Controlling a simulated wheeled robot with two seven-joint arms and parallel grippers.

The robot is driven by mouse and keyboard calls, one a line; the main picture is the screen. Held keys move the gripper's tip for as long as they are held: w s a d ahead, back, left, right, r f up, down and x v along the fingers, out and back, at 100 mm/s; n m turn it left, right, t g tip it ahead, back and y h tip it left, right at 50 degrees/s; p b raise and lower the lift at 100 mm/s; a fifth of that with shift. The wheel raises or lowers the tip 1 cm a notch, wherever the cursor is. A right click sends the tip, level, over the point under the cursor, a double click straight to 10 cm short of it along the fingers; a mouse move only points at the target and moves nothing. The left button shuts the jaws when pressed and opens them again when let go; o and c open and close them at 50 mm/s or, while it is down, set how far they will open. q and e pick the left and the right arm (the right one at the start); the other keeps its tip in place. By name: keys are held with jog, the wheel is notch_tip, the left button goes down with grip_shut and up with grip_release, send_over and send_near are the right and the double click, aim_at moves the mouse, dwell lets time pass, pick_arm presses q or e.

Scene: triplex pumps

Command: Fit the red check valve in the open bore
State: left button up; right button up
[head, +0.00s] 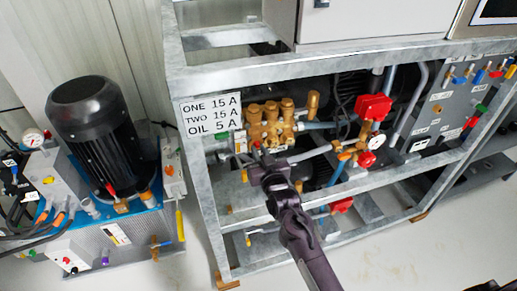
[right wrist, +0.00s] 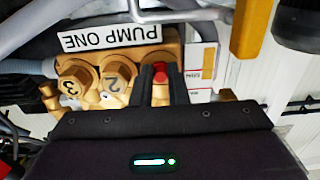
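The red check valve (right wrist: 162,72) shows between the two fingertips of my right gripper (right wrist: 161,78) in the right wrist view. The fingers sit close on both sides of it, and the gripper appears shut on it. In the head view my right gripper (head: 262,152) is at the front of the brass pump (head: 270,124), with a small bit of red at its tip. In the right wrist view the pump (right wrist: 118,92) has hex caps marked 3 and 2. The fingers and valve cover the place beside cap 2, so the open bore cannot be made out. My left gripper is not in view.
The pump stands inside a grey steel frame (head: 203,200) with rails around it. Red valve bodies (head: 372,106) and a gauge are to its right. A black motor unit (head: 92,125) stands at the left. A PUMP ONE label (right wrist: 108,38) is on the pump.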

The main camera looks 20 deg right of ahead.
jog(key=o, duration=0.4)
jog(key=shift+o, duration=0.2)
